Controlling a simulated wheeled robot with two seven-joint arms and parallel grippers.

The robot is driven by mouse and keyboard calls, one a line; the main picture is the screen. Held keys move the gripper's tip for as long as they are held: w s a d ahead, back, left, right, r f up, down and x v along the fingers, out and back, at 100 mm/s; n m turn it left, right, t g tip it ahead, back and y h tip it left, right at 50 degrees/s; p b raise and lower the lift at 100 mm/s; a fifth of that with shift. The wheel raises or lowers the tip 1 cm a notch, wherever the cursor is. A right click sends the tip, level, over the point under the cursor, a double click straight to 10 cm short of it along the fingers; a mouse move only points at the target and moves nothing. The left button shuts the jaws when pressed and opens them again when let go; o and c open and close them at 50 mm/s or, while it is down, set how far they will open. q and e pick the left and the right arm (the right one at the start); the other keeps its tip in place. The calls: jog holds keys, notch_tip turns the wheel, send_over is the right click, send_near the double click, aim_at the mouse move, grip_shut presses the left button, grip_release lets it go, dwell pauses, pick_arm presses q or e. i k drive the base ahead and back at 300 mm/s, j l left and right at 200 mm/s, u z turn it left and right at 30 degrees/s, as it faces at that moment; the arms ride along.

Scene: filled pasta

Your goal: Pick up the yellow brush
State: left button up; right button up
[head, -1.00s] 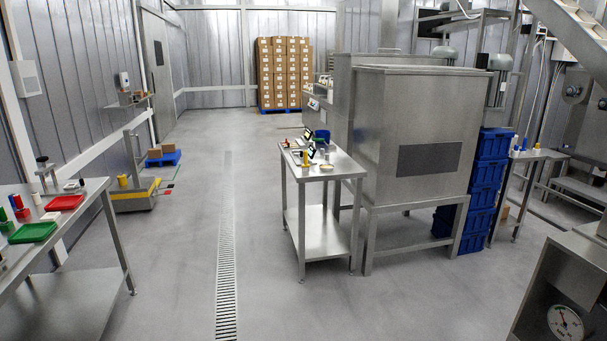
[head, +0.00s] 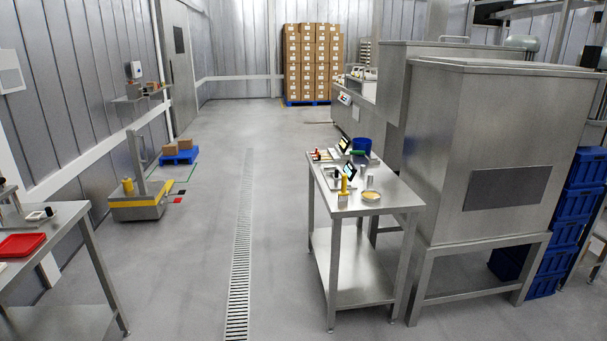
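A small upright yellow item (head: 344,186) stands near the left front of a steel table (head: 385,203) in the middle of the room. It may be the yellow brush, but it is too small to tell. A round yellowish dish (head: 371,196) sits to its right. Another yellow object (head: 128,186) stands on the yellow-edged floor unit at the left; its kind is unclear. Neither of my grippers is in view.
A large steel hopper (head: 450,130) stands right of the table, with blue crates (head: 581,200) beyond. A steel bench with a red tray (head: 22,245) is at left. The floor around the drain grate (head: 241,250) is clear.

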aim_at(343, 195)
jog(key=i+z, duration=0.15)
jog(key=i, duration=0.3)
jog(key=i+j+z, duration=0.1)
jog(key=i, duration=0.4)
jog(key=i+j+z, duration=0.15)
jog(key=i, duration=0.3)
jog(key=i+j+z, duration=0.2)
jog(key=i+z, duration=0.3)
jog(key=i+j+z, duration=0.3)
jog(key=z, duration=0.2)
jog(key=i+j+z, duration=0.3)
jog(key=j+z, duration=0.2)
jog(key=i+j+z, duration=0.1)
jog(key=j, duration=0.4)
jog(key=i+z, duration=0.05)
